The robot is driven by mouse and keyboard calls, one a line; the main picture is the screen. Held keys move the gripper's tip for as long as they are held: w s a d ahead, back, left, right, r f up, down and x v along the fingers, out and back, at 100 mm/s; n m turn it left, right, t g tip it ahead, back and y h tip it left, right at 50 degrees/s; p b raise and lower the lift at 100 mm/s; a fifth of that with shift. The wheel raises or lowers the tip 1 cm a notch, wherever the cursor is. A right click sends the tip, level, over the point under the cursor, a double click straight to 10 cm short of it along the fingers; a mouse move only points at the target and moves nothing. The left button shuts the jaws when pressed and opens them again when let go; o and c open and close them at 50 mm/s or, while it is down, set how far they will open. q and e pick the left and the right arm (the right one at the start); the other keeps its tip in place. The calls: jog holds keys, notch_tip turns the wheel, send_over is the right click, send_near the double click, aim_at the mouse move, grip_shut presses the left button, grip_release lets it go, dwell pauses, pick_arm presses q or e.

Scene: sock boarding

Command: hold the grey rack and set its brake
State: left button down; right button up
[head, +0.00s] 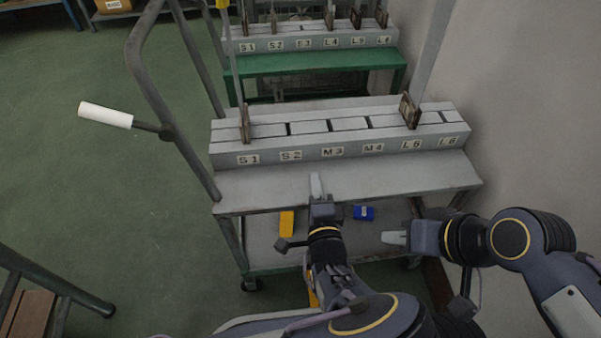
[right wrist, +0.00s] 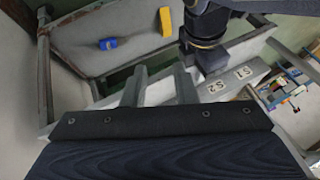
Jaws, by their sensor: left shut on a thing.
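The grey rack (head: 345,180) stands in front of me, with a slotted top marked S1 to L6 and a tubular handle frame at its left. My left gripper (head: 316,184) is shut on the front edge of the rack's grey shelf; it also shows in the right wrist view (right wrist: 194,72). A lever with a white grip (head: 105,115), which looks like the brake, sticks out leftward from the rack's left frame. My right gripper (head: 394,238) is open and empty, in front of the rack's right half, below the shelf edge. Its two fingers show apart in the right wrist view (right wrist: 160,86).
A yellow block (head: 286,222) and a blue block (head: 364,213) lie on the rack's lower shelf. A green-shelved rack (head: 310,64) stands behind. A wall (head: 505,110) is close on the right. Green floor is free at the left, with another frame (head: 60,285) at lower left.

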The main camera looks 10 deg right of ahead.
jog(key=c, duration=0.5)
jog(key=shift+w+r, duration=0.1)
jog(key=w+a+r+g+y, duration=0.1)
jog(key=w+a+r, duration=0.2)
jog(key=w+r, duration=0.3)
jog(key=w+a+r+n, duration=0.1)
jog(key=w+a+r, duration=0.3)
jog(key=r, duration=0.4)
jog(key=w+a+r+g+y, duration=0.1)
jog(key=w+a+r, duration=0.2)
jog(key=w+r, duration=0.35)
jog(key=s+a+r, duration=0.1)
jog(key=a+r, duration=0.3)
jog(key=a, duration=0.4)
jog(key=s+a+r+g, duration=0.1)
jog(key=a+r, duration=0.3)
jog(key=a, duration=0.4)
jog(key=s+a+r, duration=0.2)
jog(key=a+r, duration=0.3)
jog(key=a, duration=0.3)
jog(key=shift+s+a, duration=0.35)
jog(key=shift+s, duration=0.05)
jog(key=shift+r, duration=0.1)
